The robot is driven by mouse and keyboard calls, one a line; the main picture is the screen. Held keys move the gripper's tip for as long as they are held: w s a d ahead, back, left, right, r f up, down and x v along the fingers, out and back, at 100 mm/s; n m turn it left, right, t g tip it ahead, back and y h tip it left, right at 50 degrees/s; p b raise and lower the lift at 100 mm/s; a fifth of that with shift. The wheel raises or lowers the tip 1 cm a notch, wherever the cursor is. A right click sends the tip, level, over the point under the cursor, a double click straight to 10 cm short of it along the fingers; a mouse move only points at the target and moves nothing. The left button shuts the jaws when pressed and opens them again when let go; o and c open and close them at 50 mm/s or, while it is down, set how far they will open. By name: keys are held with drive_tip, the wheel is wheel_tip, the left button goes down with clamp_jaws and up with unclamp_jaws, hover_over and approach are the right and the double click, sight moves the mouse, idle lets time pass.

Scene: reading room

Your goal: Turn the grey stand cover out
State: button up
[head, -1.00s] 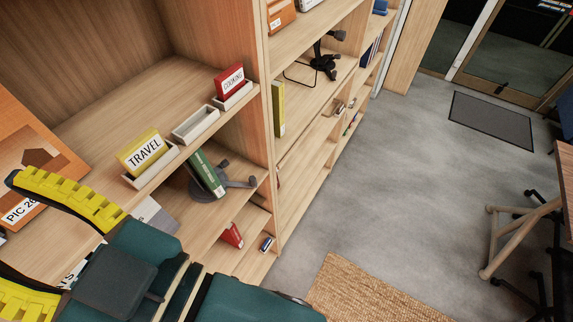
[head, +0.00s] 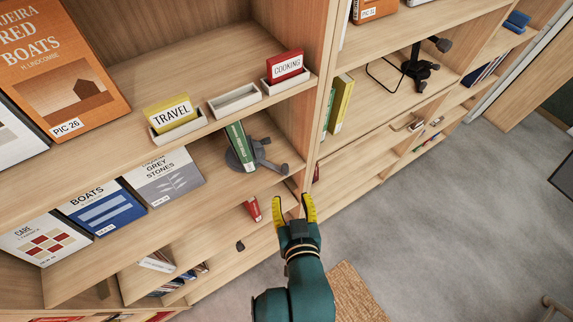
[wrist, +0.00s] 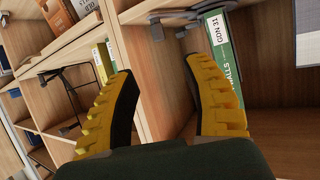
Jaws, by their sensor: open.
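The grey stand (head: 268,156) is on the shelf below the sign shelf, near the upright divider. A green book (head: 240,147) stands tilted at it, a narrow lettered side showing. In the wrist view the green book (wrist: 226,62) shows a white label reading GDN 31, beyond the right finger, which hides part of it. Grey stand parts (wrist: 190,14) show at the top. My gripper (head: 293,198) has yellow fingers, open and empty. In the head view it is below and right of the stand, apart from it. How the book meets the stand is unclear.
Above are a TRAVEL sign (head: 172,112), an empty white holder (head: 235,101) and a COOKING sign (head: 286,67). The Grey Stones book (head: 166,178) faces out at left. A red book (head: 253,208) is lower. The divider (head: 313,100) stands right of the stand. Open floor lies right.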

sight(286, 169)
drive_tip(key=x, duration=1.4)
drive_tip(key=shift+r, duration=0.1)
clamp_jaws()
